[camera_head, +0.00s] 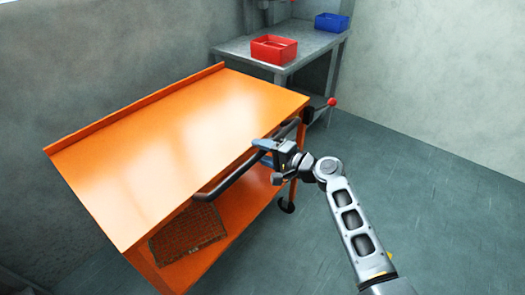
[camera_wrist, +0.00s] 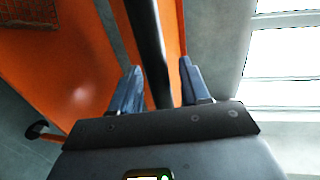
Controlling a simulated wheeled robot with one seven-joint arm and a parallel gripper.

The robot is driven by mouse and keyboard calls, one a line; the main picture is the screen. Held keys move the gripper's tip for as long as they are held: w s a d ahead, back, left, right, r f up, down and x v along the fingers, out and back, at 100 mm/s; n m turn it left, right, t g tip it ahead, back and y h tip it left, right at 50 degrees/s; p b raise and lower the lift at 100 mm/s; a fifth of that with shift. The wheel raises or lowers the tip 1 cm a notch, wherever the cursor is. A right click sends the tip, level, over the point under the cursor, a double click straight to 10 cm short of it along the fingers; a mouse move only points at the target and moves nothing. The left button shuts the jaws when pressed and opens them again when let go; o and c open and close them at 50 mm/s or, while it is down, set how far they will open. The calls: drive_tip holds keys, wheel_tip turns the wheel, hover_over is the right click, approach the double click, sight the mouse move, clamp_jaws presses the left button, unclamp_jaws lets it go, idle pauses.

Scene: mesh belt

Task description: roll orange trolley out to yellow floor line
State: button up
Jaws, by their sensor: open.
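The orange trolley (camera_head: 180,120) stands at the left in the head view, with a flat top, a lower shelf (camera_head: 235,220) and a dark caster (camera_head: 286,205). Its dark push handle (camera_head: 232,180) runs along the near side. My gripper (camera_head: 265,147) is at this handle, partly hiding it. In the wrist view my gripper (camera_wrist: 161,66) is open, and the dark handle bar (camera_wrist: 147,35) passes between its two fingers. A gap shows on the right side of the bar; contact on the left is unclear.
A grey bench (camera_head: 230,46) behind the trolley carries a red bin (camera_head: 274,49) and a blue bin (camera_head: 331,22). A red-knobbed lever (camera_head: 331,102) sticks out near the trolley's far right corner. Grey-green floor (camera_head: 430,190) is clear to the right. A brown mesh piece (camera_head: 188,233) lies on the lower shelf.

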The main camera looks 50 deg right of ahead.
clamp_jaws()
idle(0.4)
